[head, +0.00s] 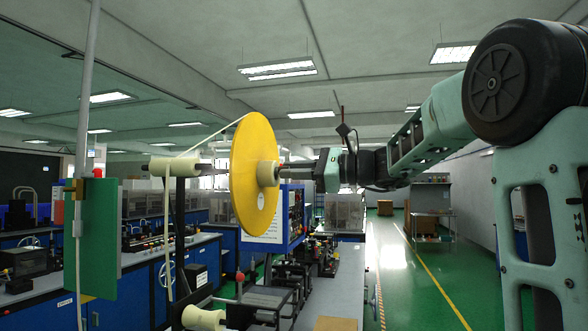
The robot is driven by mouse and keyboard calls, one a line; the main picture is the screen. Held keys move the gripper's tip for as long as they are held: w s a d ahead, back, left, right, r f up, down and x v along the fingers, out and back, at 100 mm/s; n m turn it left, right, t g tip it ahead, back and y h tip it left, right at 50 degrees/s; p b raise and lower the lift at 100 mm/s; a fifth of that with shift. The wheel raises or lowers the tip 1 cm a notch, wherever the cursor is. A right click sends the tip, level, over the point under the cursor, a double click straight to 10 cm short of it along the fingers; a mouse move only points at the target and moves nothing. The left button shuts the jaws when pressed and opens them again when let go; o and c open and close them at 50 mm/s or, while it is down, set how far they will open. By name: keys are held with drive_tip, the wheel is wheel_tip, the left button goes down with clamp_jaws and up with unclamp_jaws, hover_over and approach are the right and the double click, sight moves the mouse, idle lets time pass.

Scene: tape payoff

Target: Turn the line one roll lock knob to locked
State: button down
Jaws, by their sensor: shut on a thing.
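My gripper (286,168) comes in from the right, level with the hub. Its fingers are shut on the roll lock knob at the hub's right end. The knob is small and mostly hidden by the fingers, so its turn position cannot be told. My arm stretches from the right side to the hub.
A cream roller (175,166) and a dark post are left of the disc. A green panel (99,238) hangs at the left. Below are a second cream roller (203,318), machinery and a grey bench (343,290). The green floor at right is open.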

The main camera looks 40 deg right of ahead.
drive_tip(key=shift+d+m+p, duration=0.1)
drive_tip(key=shift+m+p, duration=5.85)
drive_tip(key=shift+m, duration=2.05)
drive_tip(key=c, duration=1.3)
unclamp_jaws()
drive_tip(key=b+v, duration=0.6)
drive_tip(key=v, duration=1.1)
drive_tip(key=shift+d+r+b, duration=0.15)
drive_tip(key=shift+d+b, duration=0.15)
drive_tip(key=shift+b, duration=0.05)
